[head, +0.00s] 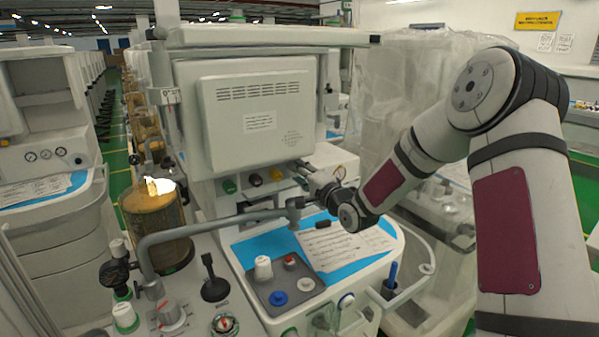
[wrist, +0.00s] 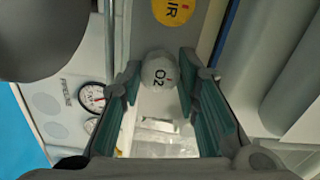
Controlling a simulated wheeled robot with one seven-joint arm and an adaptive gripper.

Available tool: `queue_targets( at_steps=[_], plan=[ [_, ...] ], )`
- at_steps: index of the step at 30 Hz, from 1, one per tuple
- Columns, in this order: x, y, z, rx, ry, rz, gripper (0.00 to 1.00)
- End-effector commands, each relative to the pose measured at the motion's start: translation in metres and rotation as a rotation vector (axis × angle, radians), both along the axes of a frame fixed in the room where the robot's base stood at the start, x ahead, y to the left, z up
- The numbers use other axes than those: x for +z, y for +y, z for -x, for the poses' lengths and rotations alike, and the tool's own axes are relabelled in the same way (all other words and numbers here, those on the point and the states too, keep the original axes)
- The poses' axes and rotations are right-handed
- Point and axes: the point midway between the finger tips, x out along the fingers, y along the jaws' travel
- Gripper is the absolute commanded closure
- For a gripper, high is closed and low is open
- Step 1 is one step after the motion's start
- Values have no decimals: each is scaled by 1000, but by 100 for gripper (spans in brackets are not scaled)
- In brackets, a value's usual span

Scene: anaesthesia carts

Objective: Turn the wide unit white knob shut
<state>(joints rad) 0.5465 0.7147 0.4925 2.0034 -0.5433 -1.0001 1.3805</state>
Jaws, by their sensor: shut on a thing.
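The white knob (wrist: 158,72) marked O2 sits on the front panel of the wide unit (head: 256,110), seen in the wrist view. My gripper (wrist: 160,64) is around this knob, with a green-padded finger on each side, and is shut on it. In the head view my gripper (head: 308,174) reaches the right end of the knob row under the big panel and hides the white knob there. How far the knob is turned cannot be told.
A yellow knob (wrist: 172,8) sits beside the white one. A pressure gauge (wrist: 91,96) is left of my fingers. In the head view, green (head: 229,186) and black (head: 256,180) knobs line the row. A grey pipe (head: 215,222) crosses in front, above the worktop.

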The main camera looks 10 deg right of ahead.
Motion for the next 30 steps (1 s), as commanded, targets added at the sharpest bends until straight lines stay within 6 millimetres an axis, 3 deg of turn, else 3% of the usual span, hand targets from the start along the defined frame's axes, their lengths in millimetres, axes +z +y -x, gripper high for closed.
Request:
queue_targets(
  at_steps=[14,15,17,26,30],
  plan=[
    [-2,1,0,2,8,-13,98],
    [-2,1,0,2,8,-13,62],
    [-2,1,0,2,8,-13,50],
    [-1,0,1,0,6,-12,50],
    [-1,-4,10,-1,6,-12,50]
  ],
)
